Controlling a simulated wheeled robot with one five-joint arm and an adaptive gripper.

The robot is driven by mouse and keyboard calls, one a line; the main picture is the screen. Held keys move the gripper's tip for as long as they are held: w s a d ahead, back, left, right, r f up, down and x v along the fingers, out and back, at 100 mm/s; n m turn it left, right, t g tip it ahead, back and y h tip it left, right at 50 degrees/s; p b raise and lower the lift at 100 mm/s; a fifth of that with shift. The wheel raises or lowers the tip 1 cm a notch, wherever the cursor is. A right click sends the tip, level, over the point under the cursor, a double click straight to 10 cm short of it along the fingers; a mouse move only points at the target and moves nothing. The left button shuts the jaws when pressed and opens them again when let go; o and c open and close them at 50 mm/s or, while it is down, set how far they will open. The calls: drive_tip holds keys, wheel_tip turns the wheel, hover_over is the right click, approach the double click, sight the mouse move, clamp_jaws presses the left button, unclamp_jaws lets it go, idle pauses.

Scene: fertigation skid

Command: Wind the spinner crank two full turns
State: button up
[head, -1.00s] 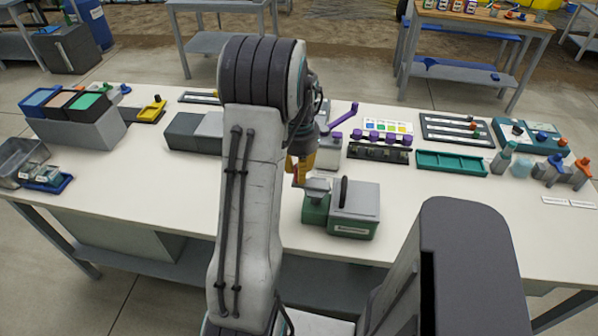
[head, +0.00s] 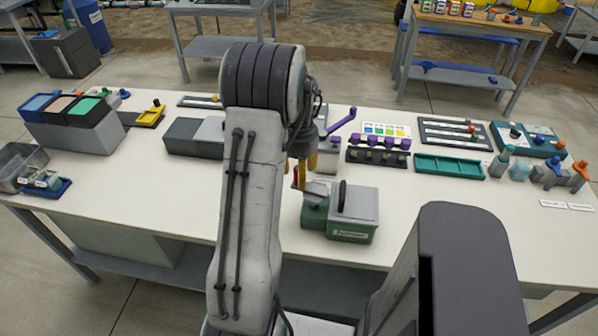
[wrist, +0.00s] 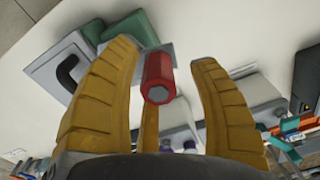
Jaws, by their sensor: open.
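The spinner is a green box with a grey lid (head: 355,203) and a black loop handle, at the table's front middle. Its crank shows a red hexagonal grip (wrist: 158,78) on a grey arm. In the head view only a sliver of red shows beside the fingers. My gripper (head: 304,174) is over the left side of the spinner, with its yellow fingers apart. In the wrist view the open fingers (wrist: 165,60) stand on either side of the red grip, with visible gaps. My arm hides part of the crank in the head view.
Behind the spinner stand a purple lever (head: 342,121), a rack with purple knobs (head: 378,152) and a teal tray (head: 449,166). Grey bins (head: 186,137) are left of my arm.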

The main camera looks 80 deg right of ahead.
drive_tip(key=shift+r, duration=0.1)
drive_tip(key=shift+n+h, duration=0.4)
drive_tip(key=shift+n, duration=0.1)
drive_tip(key=r, duration=0.3)
drive_tip(key=d+r, duration=0.1)
drive_tip(key=r, duration=0.7)
drive_tip(key=shift+d, duration=0.15)
drive_tip(key=shift+n+y, duration=0.3)
drive_tip(key=shift+y, duration=0.1)
drive_tip(key=a+f, duration=0.1)
drive_tip(key=f, duration=0.1)
drive_tip(key=a+f, duration=0.1)
drive_tip(key=shift+a+f, duration=0.3)
drive_tip(key=shift+f, duration=0.1)
drive_tip(key=w+a+r+n+t, duration=0.1)
drive_tip(key=w+a+n, duration=0.4)
drive_tip(key=a, duration=0.8)
drive_tip(key=w+a+r+n+t, duration=0.1)
drive_tip(key=w+a+n, duration=0.4)
drive_tip(key=a, duration=0.9)
drive_tip(key=w+a+r+n+t, duration=0.1)
drive_tip(key=w+a+r+n, duration=0.2)
drive_tip(key=a, duration=1)
drive_tip(key=shift+w+a+r+n+t, duration=0.3)
drive_tip(key=shift+w+n, duration=0.9)
drive_tip(key=shift+n, duration=1.3)
